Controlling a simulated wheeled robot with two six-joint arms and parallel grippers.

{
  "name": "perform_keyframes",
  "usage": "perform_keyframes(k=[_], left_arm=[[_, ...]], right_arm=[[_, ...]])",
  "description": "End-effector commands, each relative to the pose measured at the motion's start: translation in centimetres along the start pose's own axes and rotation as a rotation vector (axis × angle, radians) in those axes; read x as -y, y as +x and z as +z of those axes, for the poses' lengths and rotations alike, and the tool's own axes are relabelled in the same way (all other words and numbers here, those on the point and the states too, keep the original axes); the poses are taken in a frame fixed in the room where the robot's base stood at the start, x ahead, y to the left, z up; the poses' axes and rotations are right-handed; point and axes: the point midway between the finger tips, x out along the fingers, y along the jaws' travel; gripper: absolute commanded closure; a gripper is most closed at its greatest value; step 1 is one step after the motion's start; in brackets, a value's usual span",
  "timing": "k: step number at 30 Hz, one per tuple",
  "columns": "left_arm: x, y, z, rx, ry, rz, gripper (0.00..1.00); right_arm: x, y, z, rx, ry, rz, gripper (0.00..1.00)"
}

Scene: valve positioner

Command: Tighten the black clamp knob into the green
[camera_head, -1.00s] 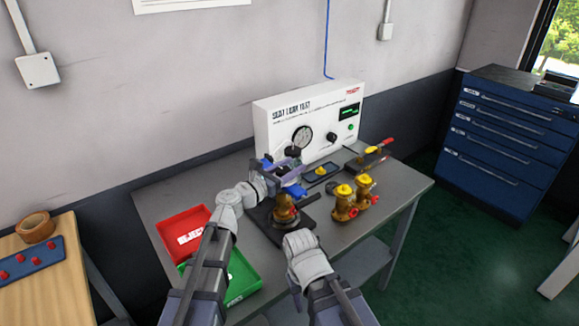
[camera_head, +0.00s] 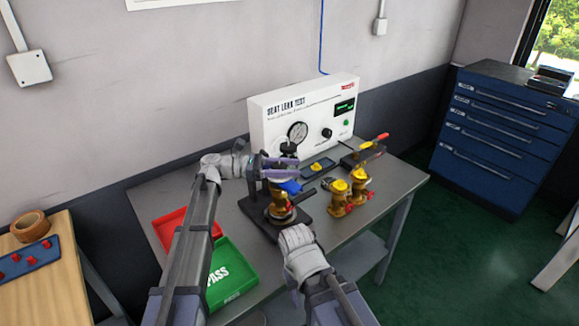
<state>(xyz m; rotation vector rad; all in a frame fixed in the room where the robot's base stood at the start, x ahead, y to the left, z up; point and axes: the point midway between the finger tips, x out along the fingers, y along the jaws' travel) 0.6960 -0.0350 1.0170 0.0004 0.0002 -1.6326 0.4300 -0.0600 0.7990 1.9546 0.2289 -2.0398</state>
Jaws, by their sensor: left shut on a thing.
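The black clamp knob (camera_head: 288,147) tops a clamp stand, in front of the white test panel. My left gripper (camera_head: 291,164) reaches across from the left and is shut at the clamp's top, apparently on the knob; its fingers partly hide the contact. Below it, a brass valve (camera_head: 279,206) stands upright on the dark clamp base (camera_head: 257,212), with a blue part (camera_head: 289,186) above it. No green zone on the clamp can be made out.
The white panel (camera_head: 265,112) carries a round gauge (camera_head: 297,131) and a green-lit display (camera_head: 345,108). Two brass valves (camera_head: 338,197) (camera_head: 359,186) stand to the right. A red tray (camera_head: 170,228) and green PASS tray (camera_head: 239,286) lie at left. The table's right end is clear.

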Motion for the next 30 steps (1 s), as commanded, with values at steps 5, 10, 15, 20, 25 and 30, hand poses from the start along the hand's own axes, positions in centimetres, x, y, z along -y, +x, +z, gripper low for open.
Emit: perform_keyframes(k=[5, 10, 15, 20, 25, 30], left_arm=[[0.02, 0.01, -0.01, 0.0, 0.0, -0.073, 1.0], [0.26, 0.01, -0.01, 0.0, 0.0, -0.112, 1.0], [0.37, 0.02, -0.01, 0.0, 0.0, -0.125, 1.0], [0.41, 0.03, -0.01, 0.0, 0.0, -0.127, 1.0], [0.41, 0.04, -0.01, 0.0, 0.0, -0.126, 1.0], [0.41, 0.04, -0.01, 0.0, 0.0, -0.126, 0.3]], right_arm=[[0.0, 0.0, 0.0, 0.0, 0.0, 0.0, 0.51], [0.0, 0.0, 0.0, 0.0, 0.0, 0.0, 0.51], [0.0, 0.0, 0.0, 0.0, 0.0, 0.0, 0.51], [0.0, 0.01, 0.0, 0.0, 0.0, 0.0, 0.51], [0.0, 0.01, 0.0, 0.0, 0.0, 0.0, 0.51], [0.0, 0.01, 0.0, 0.0, 0.0, 0.0, 0.51]])
